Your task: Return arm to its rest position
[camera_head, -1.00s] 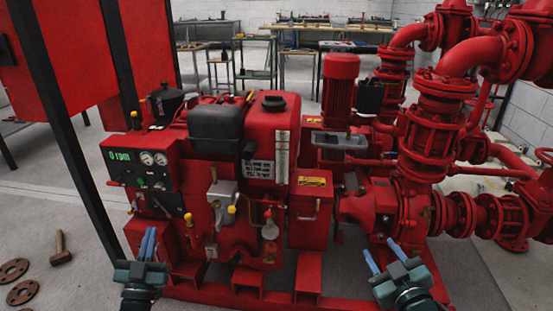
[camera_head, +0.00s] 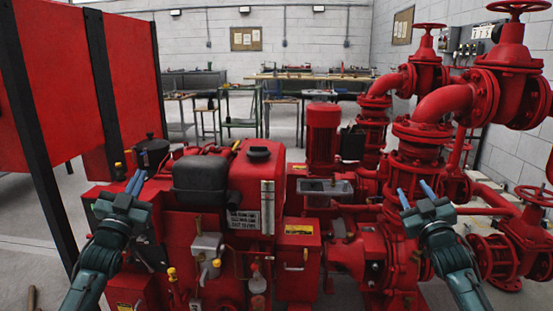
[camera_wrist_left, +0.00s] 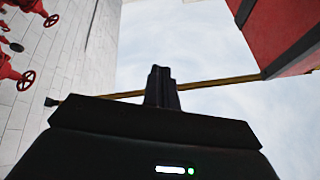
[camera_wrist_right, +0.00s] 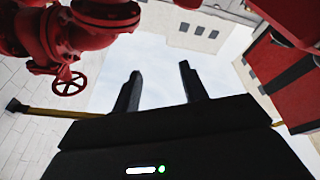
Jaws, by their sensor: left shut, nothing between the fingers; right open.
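My left gripper (camera_head: 134,183) is raised in front of the left end of the red pumpset (camera_head: 257,185), fingers pointing up. In the left wrist view its fingers (camera_wrist_left: 161,82) are together with nothing between them. My right gripper (camera_head: 415,197) is raised in front of the red pipework right of the engine, fingers up. In the right wrist view its fingers (camera_wrist_right: 157,88) stand apart and hold nothing. The arms hide part of the control panel and of the pump.
Red panels on black posts (camera_head: 32,150) stand close on the left. Red pipes and valves with handwheels (camera_head: 514,8) rise on the right. Workbenches (camera_head: 310,85) stand at the back wall. The room above both grippers looks clear.

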